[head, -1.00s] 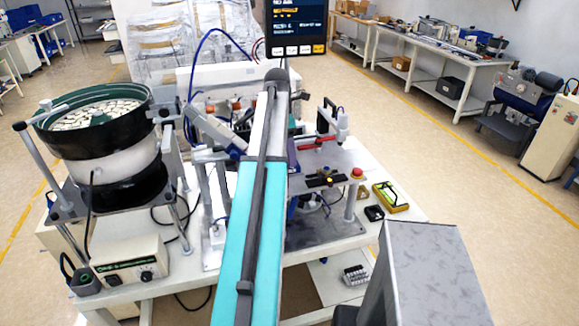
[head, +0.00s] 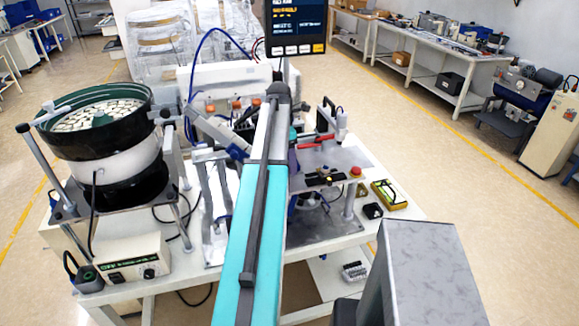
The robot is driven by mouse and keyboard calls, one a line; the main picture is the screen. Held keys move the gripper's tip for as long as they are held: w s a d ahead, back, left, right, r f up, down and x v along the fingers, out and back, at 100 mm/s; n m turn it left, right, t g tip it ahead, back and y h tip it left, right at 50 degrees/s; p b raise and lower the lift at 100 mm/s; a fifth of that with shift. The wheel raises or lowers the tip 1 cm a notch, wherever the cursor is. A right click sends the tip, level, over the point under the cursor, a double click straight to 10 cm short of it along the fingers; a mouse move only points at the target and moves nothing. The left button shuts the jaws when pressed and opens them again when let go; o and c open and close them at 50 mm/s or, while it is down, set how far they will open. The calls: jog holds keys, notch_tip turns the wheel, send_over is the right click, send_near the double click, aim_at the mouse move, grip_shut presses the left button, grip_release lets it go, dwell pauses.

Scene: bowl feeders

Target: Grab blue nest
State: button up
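I cannot pick out a blue nest with certainty. A small dark blue part (head: 292,168) shows at the right edge of a long teal and grey bar, on the machine table (head: 225,268); the bar hides most of what is around it. The bar (head: 240,240) runs up the middle of the head view, and I cannot tell if it is part of my arm. No gripper fingers show, so I cannot tell where my gripper is or what it holds.
A bowl feeder (head: 105,165) with pale parts stands at the left, above a control box (head: 133,262). A red button (head: 355,171) and a yellow case (head: 389,195) are right of the bar. A grey box (head: 432,275) fills the lower right. Floor is open at right.

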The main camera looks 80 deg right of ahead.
jog(key=c, duration=1.3)
jog(key=shift+r, duration=0.2)
jog(key=shift+r+b, duration=2.5)
jog(key=shift+r, duration=6.35)
